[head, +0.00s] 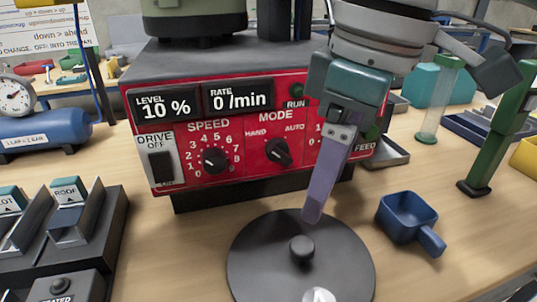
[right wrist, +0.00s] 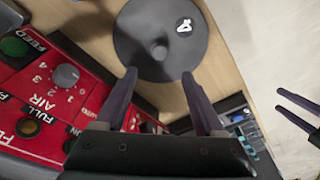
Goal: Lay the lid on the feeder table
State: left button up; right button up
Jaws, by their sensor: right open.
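The lid (head: 255,262) is a dark grey disc with a round knob (head: 301,248) and a white mark near its front edge. It appears to lie flat on the wooden feeder table (head: 170,255), knob up. My right gripper (head: 312,218) is open and empty, its fingers just above and behind the knob. In the right wrist view the lid (right wrist: 135,35) lies beyond the open fingertips (right wrist: 158,76), with the knob between their lines and apart from them. Two purple fingers of my left gripper (right wrist: 281,100) show at the right edge of that view, spread apart and empty.
The red control box (head: 230,170) stands right behind the lid. A blue scoop (head: 405,218) lies to the lid's right, and a green post (head: 495,135) stands farther right. Dark chutes (head: 100,225) stand at the left. Bare wood shows between the chutes and the lid.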

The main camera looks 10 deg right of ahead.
jog(key=s+a+f+m+t+y, duration=0.2)
jog(key=s+a+f+y, duration=0.1)
jog(key=s+a+f, duration=0.4)
jog(key=s+d+f+m+h, duration=0.2)
jog(key=s+d+m+h, duration=0.2)
jog(key=s+d, duration=0.6)
jog(key=d+m, duration=0.1)
jog(key=d, duration=0.1)
jog(key=shift+s+d, duration=0.2)
jog(key=shift+d, duration=0.1)
